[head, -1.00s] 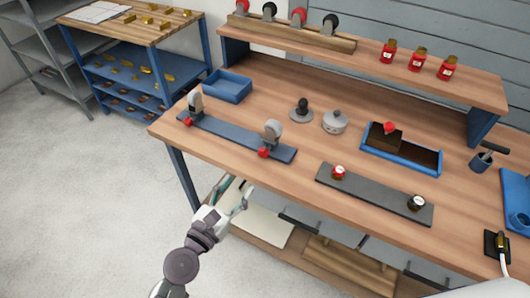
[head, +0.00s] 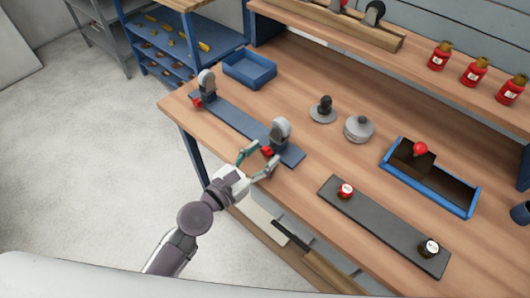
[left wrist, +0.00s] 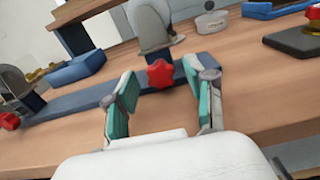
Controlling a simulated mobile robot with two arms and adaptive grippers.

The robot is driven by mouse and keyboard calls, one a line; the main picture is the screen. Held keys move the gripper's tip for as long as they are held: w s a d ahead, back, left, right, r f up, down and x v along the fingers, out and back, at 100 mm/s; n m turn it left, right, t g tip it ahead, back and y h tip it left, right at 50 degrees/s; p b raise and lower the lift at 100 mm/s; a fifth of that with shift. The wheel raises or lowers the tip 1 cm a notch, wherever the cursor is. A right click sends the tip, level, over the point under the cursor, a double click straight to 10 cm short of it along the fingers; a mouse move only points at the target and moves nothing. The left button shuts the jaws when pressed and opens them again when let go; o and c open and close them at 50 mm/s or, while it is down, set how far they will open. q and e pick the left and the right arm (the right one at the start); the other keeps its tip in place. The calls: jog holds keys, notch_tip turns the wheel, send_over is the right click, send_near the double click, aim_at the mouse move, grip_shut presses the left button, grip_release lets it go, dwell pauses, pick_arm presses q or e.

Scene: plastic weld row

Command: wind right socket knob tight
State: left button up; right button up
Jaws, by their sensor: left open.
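A dark blue rail (head: 240,122) lies along the table's front left edge and bears two grey sockets. The right socket (head: 281,131) has a red knob (head: 266,152) on its front side. In the left wrist view this star-shaped red knob (left wrist: 161,74) shows ahead, between the two fingers. The left socket (head: 207,82) has its own red knob (head: 197,102). My left gripper (head: 257,159) is open at the right socket knob, with its fingers to either side. Its teal pads (left wrist: 165,104) are apart and empty; the knob appears just beyond the tips. My right gripper is not in view.
A blue bin (head: 249,69), a grey lidded pot (head: 359,128), a black-knobbed stand (head: 323,109) and a blue-edged box (head: 466,212) stand farther back. The floor at left is free.

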pick_arm(q)
jog(key=shift+c, duration=0.2)
jog(key=c, duration=0.5)
grip_shut()
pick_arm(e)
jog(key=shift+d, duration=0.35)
pick_arm(q)
jog(key=shift+m, duration=0.3)
